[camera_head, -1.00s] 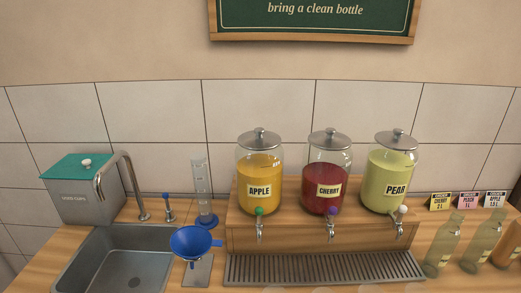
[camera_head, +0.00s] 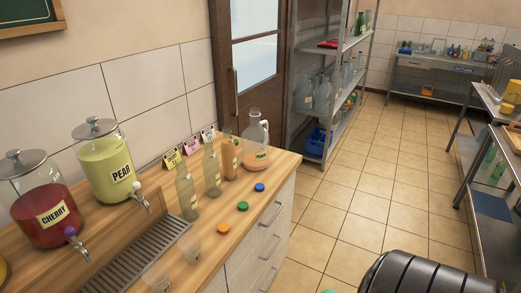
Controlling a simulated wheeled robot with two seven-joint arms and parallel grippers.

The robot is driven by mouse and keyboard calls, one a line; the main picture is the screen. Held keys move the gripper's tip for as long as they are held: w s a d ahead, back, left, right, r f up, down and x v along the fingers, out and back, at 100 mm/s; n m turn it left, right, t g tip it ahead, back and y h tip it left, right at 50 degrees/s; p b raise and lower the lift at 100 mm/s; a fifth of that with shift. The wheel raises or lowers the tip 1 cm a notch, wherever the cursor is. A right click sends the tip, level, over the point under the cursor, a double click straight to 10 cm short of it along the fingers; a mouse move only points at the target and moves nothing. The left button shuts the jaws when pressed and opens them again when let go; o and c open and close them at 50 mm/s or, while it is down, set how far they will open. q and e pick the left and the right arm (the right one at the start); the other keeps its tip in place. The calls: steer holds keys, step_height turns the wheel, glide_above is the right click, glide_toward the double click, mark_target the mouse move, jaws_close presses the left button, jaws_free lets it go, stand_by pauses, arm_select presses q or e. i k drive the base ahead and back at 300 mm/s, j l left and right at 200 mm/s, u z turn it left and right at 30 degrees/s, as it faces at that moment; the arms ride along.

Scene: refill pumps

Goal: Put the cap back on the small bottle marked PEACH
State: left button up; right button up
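A small bottle filled with orange liquid (camera_head: 229,160) stands upright on the counter, without a visible cap; its label is too small to read. Right behind it stands a glass jug (camera_head: 255,148) with some orange liquid and a label I cannot read surely. Two pale greenish bottles stand to the left, a nearer one (camera_head: 187,195) and a farther one (camera_head: 212,172). Three loose caps lie near the counter's front edge: an orange cap (camera_head: 224,229), a green cap (camera_head: 243,206) and a blue cap (camera_head: 259,188).
Cherry (camera_head: 45,210) and pear (camera_head: 108,165) dispensers stand left above a drip tray (camera_head: 140,262). Clear cups (camera_head: 191,249) stand by the counter edge. Order cards (camera_head: 190,146) stand at the wall. A shelf rack (camera_head: 330,125) stands beyond the counter; the tiled floor (camera_head: 385,150) is open.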

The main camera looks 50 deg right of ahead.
mark_target(228, 147)
steer(key=z, duration=1.2)
